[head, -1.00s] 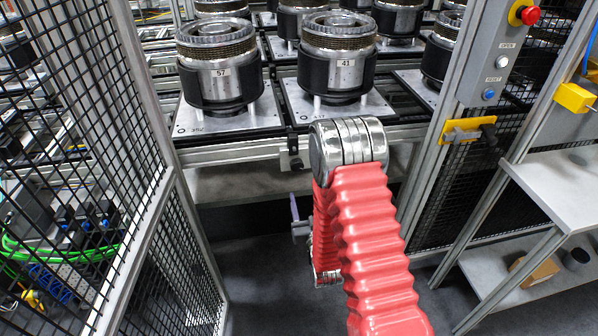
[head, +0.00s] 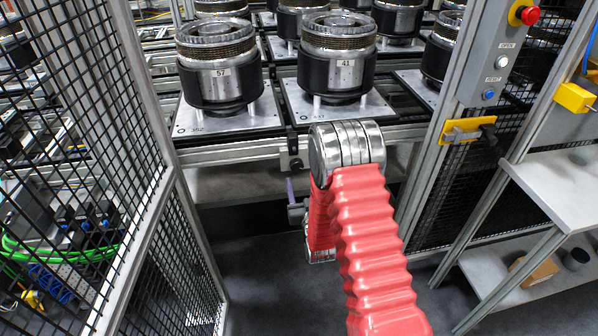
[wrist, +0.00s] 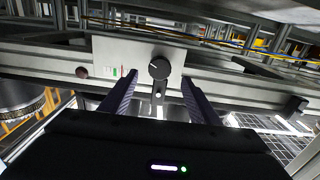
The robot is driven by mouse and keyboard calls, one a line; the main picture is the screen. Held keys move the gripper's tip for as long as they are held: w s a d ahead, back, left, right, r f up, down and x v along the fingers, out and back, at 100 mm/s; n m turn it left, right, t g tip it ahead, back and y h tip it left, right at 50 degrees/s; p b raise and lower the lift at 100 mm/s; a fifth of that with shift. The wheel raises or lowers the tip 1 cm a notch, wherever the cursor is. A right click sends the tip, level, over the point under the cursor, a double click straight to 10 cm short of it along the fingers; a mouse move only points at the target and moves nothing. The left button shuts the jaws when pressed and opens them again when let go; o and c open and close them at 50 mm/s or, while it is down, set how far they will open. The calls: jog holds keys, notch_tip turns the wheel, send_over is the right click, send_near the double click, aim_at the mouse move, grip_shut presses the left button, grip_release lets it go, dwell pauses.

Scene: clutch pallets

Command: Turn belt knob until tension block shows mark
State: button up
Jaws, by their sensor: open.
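A round black knob (wrist: 159,68) with a pale line on its face sits on a light plate (wrist: 135,52) under the conveyor, in the wrist view. A small window with green and red marks (wrist: 117,72) is left of the knob; the block's exact position against the marks is too small to read. My gripper (wrist: 159,77) is open, its two purple-grey fingers spread left and right of the knob, with no visible contact. In the head view, a sliver of my gripper (head: 292,190) shows beside my red-sleeved arm, below the conveyor edge.
Metal clutches (head: 220,75) stand on pallets on the conveyor (head: 230,150) above. A mesh fence (head: 175,250) is at the left. A control post with a red button (head: 530,15) and a shelf (head: 555,175) are at the right. The floor between is clear.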

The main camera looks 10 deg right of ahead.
aim_at(298, 168)
jog(key=w, duration=0.7)
jog(key=shift+c, duration=0.4)
jog(key=c, duration=0.9)
jog(key=shift+d, duration=0.2)
jog(key=shift+c, duration=0.4)
jog(key=shift+a, duration=0.15)
